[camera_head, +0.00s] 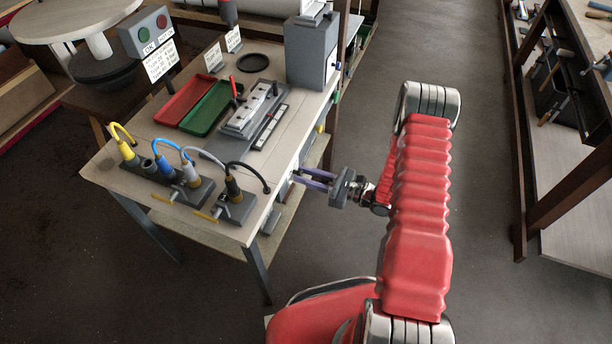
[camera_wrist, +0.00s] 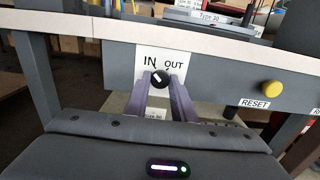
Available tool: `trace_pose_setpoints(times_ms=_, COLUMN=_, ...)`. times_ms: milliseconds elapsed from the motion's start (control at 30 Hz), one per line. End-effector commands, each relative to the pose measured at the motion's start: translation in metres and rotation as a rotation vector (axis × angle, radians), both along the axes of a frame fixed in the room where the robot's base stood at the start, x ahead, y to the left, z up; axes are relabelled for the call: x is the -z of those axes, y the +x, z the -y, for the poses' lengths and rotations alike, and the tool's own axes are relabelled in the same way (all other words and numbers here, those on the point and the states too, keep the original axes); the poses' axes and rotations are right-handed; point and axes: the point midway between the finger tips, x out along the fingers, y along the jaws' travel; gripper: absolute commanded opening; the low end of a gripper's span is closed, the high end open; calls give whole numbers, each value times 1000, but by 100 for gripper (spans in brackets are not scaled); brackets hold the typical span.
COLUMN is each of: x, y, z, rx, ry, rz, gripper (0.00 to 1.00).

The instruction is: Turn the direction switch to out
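The direction switch (camera_wrist: 160,79) is a round black knob on a white label marked IN on the left and OUT on the right. Its white mark appears to lean to the upper left, toward IN. My gripper (camera_wrist: 161,86) has its two purple fingers apart, one on each side of the knob in the wrist view. I cannot tell whether the tips touch the knob. In the head view my gripper (camera_head: 296,179) reaches the front edge of the workbench (camera_head: 110,178) from the right; the switch itself is hard to make out there.
A yellow RESET button (camera_wrist: 272,88) sits right of the switch on the same grey panel (camera_wrist: 220,75). The bench carries a red tray (camera_head: 184,100), a green tray (camera_head: 208,108), a grey box (camera_head: 308,55) and cabled plugs. Open floor lies to the right.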

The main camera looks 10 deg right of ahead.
Motion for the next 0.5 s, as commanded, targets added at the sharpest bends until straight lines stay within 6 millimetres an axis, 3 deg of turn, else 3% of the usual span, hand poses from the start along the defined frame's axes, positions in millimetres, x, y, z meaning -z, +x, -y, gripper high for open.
trace_pose_setpoints(times_ms=300, x=0, y=0, z=0, rx=1, ry=0, rz=0, gripper=1)
trace_pose_setpoints(times_ms=500, x=0, y=0, z=0, rx=1, ry=5, rz=-7, gripper=1)
